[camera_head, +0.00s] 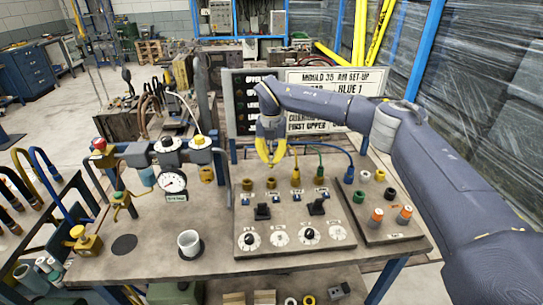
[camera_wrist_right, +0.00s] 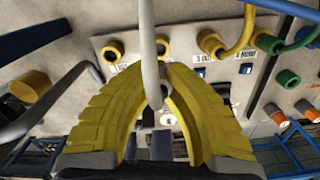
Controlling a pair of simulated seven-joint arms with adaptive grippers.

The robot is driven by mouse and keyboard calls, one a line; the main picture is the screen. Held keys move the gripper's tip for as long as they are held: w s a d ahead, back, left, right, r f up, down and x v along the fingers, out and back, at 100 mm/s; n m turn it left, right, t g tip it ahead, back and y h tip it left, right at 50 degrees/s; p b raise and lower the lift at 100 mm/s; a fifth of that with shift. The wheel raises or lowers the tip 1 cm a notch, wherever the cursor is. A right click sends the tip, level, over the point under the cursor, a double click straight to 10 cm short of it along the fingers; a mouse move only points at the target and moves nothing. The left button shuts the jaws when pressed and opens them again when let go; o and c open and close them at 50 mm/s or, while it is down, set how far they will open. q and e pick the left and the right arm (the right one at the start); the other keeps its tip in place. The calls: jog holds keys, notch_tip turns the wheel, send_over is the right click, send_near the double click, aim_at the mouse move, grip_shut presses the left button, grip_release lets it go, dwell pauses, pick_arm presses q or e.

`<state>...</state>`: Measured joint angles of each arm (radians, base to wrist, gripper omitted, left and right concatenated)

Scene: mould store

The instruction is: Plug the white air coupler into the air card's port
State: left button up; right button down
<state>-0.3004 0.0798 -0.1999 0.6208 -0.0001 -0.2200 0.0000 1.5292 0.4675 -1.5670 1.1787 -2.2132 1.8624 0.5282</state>
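My right gripper (camera_head: 270,158) has yellow fingers and hangs above the back row of the port panel (camera_head: 290,212). In the wrist view its fingers (camera_wrist_right: 150,88) close around a whitish coupler (camera_wrist_right: 152,96), whose pale hose (camera_wrist_right: 147,30) runs up out of the picture. Two brass ports at the left of the row look empty: the left one (camera_wrist_right: 113,50) and the second one (camera_wrist_right: 162,46), partly behind the hose. The coupler appears apart from both. The air card (camera_head: 335,82) stands behind the bench; my arm hides part of its text, "BLUE 1" is readable. My left gripper is out of view.
Yellow (camera_head: 295,178), green (camera_head: 320,175) and blue (camera_head: 348,172) hoses are plugged in to the right. A side block (camera_head: 385,225) holds coloured caps and orange-topped parts.

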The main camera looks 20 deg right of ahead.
aim_at(272, 167)
jog(key=shift+f, duration=2.45)
jog(key=shift+f, duration=1.25)
dwell(1.5)
jog(key=c, duration=1)
grip_release()
jog(key=shift+o, duration=0.2)
jog(key=shift+r, duration=3.75)
